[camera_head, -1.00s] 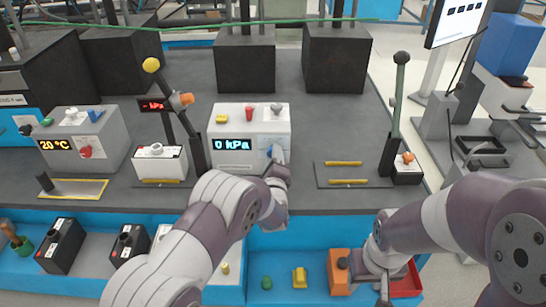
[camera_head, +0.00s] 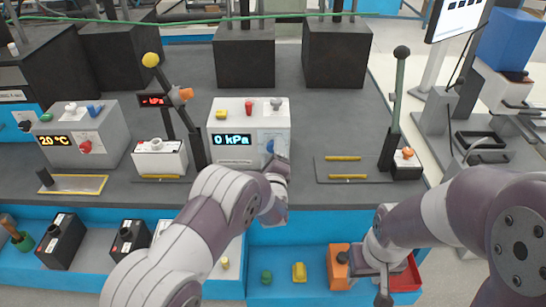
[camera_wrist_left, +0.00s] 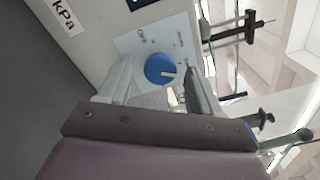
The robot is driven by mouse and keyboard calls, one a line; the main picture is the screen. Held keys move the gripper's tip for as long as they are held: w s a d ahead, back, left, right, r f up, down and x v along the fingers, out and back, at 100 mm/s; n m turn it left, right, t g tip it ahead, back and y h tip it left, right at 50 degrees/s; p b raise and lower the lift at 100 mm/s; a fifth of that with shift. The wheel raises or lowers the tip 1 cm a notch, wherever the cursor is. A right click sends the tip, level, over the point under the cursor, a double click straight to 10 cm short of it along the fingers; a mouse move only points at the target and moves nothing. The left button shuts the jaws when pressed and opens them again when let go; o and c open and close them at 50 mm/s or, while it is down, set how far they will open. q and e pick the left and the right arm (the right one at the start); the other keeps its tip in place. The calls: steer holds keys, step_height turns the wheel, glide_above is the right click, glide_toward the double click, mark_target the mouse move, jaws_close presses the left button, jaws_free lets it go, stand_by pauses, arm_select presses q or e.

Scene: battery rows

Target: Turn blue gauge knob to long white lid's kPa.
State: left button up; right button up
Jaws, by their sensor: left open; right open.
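A white gauge box (camera_head: 223,170) stands on the bench with a display (camera_head: 232,140) reading 0 kPa. Its blue knob (camera_head: 270,146) is on the right of the front face. In the left wrist view the blue knob (camera_wrist_left: 160,69) has a white pointer line, on a pale dial plate. My left gripper (camera_wrist_left: 155,88) is open; its fingers are to either side of the knob, with no visible grip on it. In the head view its tips are largely hidden by my arm. My right gripper (camera_head: 383,285) is open by the orange block. I cannot identify the long white lid.
A grey 20 °C box (camera_head: 110,135) stands at the left. A white box (camera_head: 172,163) and a lever post with a red display (camera_head: 153,101) stand beside the gauge. A dark lever (camera_head: 395,110) stands at right. Batteries (camera_head: 62,242) and an orange block (camera_head: 337,268) lie below.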

arm_select(q)
steer(key=s+b, duration=0.1)
steer(key=s, duration=1.1)
steer(key=shift+s, duration=0.35)
steer(key=s+d+f+n+g+h, duration=0.2)
steer(key=s+f+n+g, duration=0.3)
steer(key=f+n+g, duration=0.4)
steer(key=s+a+f+n+g, duration=0.1)
steer(key=s+a+n+g, duration=0.1)
steer(key=s+a+n, duration=0.3)
steer(key=s+a+r+n+g+y+p, duration=0.2)
steer(key=s+a+r+n+g, duration=0.3)
steer(key=s+a+r+n, duration=0.4)
steer(key=s+a+r+p, duration=0.1)
steer(key=s+a+r, duration=0.2)
steer(key=a, duration=0.3)
steer(key=shift+s+a+r+n+g, duration=0.2)
steer(key=shift+s+n+g, duration=0.15)
steer(key=shift+s, duration=0.35)
